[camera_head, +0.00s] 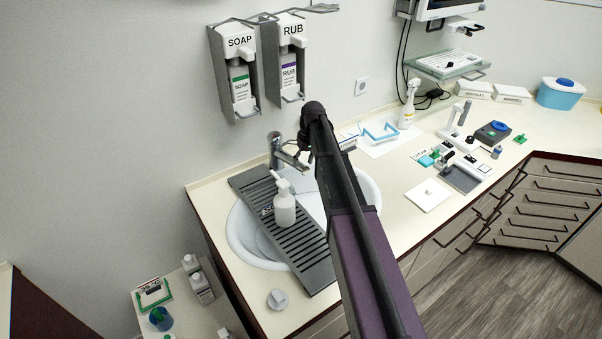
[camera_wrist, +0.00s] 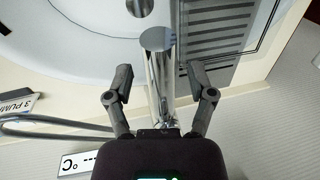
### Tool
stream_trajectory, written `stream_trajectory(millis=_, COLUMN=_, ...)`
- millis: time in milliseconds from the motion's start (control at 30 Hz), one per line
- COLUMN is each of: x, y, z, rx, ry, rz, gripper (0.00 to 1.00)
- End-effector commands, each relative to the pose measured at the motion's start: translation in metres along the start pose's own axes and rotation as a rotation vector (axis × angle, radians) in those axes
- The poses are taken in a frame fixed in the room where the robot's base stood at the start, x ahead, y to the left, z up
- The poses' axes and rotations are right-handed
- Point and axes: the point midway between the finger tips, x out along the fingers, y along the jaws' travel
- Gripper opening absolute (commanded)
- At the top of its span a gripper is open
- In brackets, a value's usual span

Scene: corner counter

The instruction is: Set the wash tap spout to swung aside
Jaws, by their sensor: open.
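The chrome wash tap (camera_head: 276,152) stands at the wall behind the round white sink (camera_head: 236,236). Its spout (camera_head: 293,160) reaches out to the right and forward over the bowl. My gripper (camera_head: 304,138) is beside the tap at its right; my arm hides part of the sink. In the wrist view my gripper (camera_wrist: 159,92) is open, one finger on each side of the chrome tap (camera_wrist: 157,42). Gaps show between the fingers and the metal. The tap's lower part is partly hidden behind the gripper body.
A grey slatted rack (camera_head: 268,184) lies across the sink's left part, with a white pump bottle (camera_head: 284,208) on it. SOAP (camera_head: 241,86) and RUB (camera_head: 289,72) dispensers hang on the wall above. A blue-framed item (camera_head: 380,132) and a spray bottle (camera_head: 408,108) stand at the right.

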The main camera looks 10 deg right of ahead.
Motion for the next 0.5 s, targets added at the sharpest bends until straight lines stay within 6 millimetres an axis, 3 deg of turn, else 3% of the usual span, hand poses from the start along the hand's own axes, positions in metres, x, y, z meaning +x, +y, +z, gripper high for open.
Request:
stream_trajectory(millis=200, x=0.019, y=0.000, z=0.000, rx=-0.001, ry=0.000, rz=0.000, gripper=0.71)
stream_trajectory(millis=500, x=0.029, y=0.000, z=0.000, rx=-0.001, ry=0.000, rz=0.000, gripper=0.71)
